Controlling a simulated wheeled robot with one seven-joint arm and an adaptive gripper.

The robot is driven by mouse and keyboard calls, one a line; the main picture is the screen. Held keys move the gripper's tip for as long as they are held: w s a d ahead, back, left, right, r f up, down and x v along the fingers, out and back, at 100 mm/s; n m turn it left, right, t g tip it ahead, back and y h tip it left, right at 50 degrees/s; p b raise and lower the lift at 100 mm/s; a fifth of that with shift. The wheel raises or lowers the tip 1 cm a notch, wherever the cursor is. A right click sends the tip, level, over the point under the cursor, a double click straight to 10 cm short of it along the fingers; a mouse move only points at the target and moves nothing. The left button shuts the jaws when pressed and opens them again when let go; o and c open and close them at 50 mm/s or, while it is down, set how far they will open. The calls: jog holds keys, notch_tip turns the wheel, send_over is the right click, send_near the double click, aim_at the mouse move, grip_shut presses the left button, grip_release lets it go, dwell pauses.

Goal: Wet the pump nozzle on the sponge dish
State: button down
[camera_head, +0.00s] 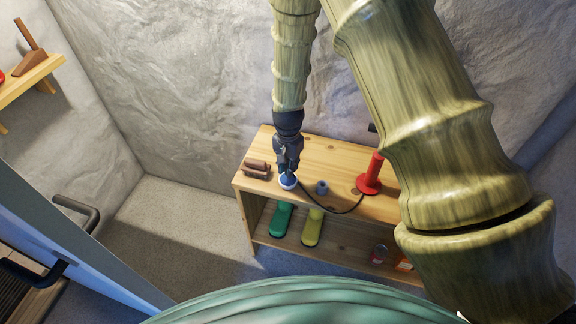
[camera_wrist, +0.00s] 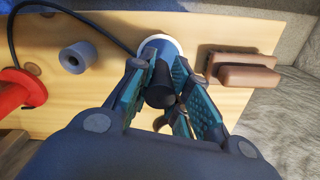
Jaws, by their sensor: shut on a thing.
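My gripper (camera_head: 287,172) is over the bench top at the sponge dish, with its fingers (camera_wrist: 163,95) closed around a dark pump nozzle (camera_wrist: 160,91). The sponge dish (camera_head: 287,186) is small and round with a white rim and blue inside. In the wrist view, the dish (camera_wrist: 147,51) lies just beyond the fingers, partly hidden by them. A black hose (camera_head: 345,211) runs from the red pump (camera_head: 371,177) toward the gripper. Whether the nozzle touches the sponge is hidden.
A grey-blue hollow cylinder (camera_head: 322,187) stands right of the dish. Brown blocks (camera_head: 257,169) lie to its left. The wooden bench (camera_head: 330,155) has clear room behind. Green (camera_head: 282,217) and yellow (camera_head: 312,228) items sit on the lower shelf, with a can (camera_head: 379,253).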

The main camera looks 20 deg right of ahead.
jog(key=shift+f, duration=0.45)
dwell(1.7)
jog(key=shift+r, duration=0.1)
jog(key=shift+r+p, duration=2.55)
jog(key=shift+r, duration=0.9)
